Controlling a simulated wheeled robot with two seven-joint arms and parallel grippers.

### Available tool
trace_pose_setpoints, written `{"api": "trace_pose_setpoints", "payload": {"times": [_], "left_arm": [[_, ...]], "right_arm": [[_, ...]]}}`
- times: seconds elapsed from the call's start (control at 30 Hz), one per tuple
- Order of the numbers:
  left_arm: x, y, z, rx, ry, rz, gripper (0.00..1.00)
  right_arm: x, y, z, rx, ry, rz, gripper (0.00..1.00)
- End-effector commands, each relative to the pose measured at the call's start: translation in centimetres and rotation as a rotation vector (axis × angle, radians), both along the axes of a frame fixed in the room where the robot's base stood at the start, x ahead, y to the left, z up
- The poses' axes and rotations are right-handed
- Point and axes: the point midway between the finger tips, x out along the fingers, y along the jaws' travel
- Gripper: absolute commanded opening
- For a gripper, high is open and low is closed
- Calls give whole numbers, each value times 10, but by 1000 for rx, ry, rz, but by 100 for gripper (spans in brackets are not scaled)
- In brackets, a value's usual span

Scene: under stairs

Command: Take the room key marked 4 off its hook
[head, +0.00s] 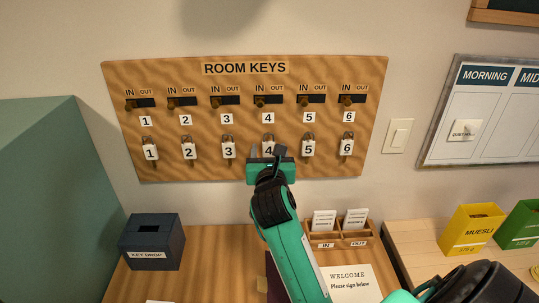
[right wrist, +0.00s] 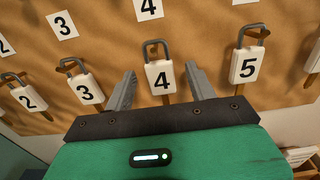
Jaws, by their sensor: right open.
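The room key marked 4 (head: 268,149) hangs on the wooden key board, its white tag partly hidden behind my right gripper in the head view. In the right wrist view the key 4 tag (right wrist: 159,77) hangs by its grey loop from a hook. My right gripper (head: 266,153) is open, and its two grey fingers (right wrist: 160,86) stand left and right of the tag with a gap on each side. I cannot tell whether the fingertips reach as deep as the tag. My left gripper is not in view.
The board (head: 245,125) also holds keys 3 (head: 229,150) and 5 (head: 308,149) close on either side, with IN/OUT sliders above. Below stand a key drop box (head: 152,243), a card rack (head: 341,234) and a welcome sheet (head: 350,284). A light switch (head: 397,135) is to the right.

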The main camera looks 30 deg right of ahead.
Motion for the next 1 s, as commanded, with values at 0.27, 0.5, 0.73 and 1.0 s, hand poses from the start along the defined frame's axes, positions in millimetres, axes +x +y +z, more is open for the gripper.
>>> {"api": "trace_pose_setpoints", "payload": {"times": [0.27, 0.5, 0.73, 1.0], "left_arm": [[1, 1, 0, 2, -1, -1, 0], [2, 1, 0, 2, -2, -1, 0], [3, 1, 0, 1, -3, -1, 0], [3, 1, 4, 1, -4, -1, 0]], "right_arm": [[1, -1, 0, 0, 0, 0, 54], [1, 0, 0, -1, 1, 0, 8], [1, 0, -1, 0, 1, 0, 0], [1, 0, 3, 0, 1, 0, 0]]}}
